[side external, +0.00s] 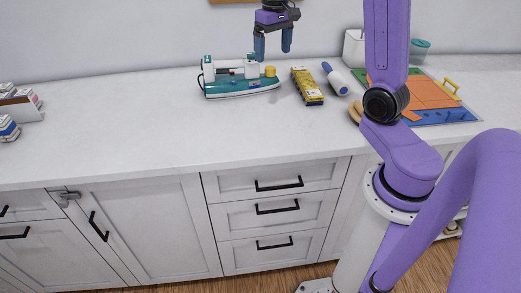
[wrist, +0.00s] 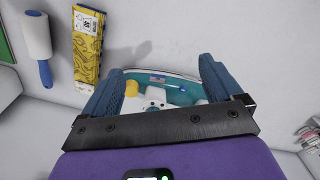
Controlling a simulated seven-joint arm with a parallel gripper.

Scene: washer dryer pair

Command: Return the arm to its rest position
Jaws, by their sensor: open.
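My gripper (side external: 273,42) is open and empty, with its blue fingers pointing down above the back of the white counter (side external: 130,130). In the side external view it hangs over a teal and white toy boat (side external: 240,78), apart from it. In the wrist view the open fingers of my gripper (wrist: 158,90) frame the boat (wrist: 165,78), which is partly hidden by the gripper's black bar. The purple arm reaches in from the right in the side external view.
A yellow patterned box (side external: 307,86) and a lint roller (side external: 335,78) lie right of the boat. Farther right are a white container (side external: 354,48), an orange board (side external: 425,94) and a teal-lidded container (side external: 419,49). Small boxes (side external: 18,105) stand at far left. The counter's left-middle is clear.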

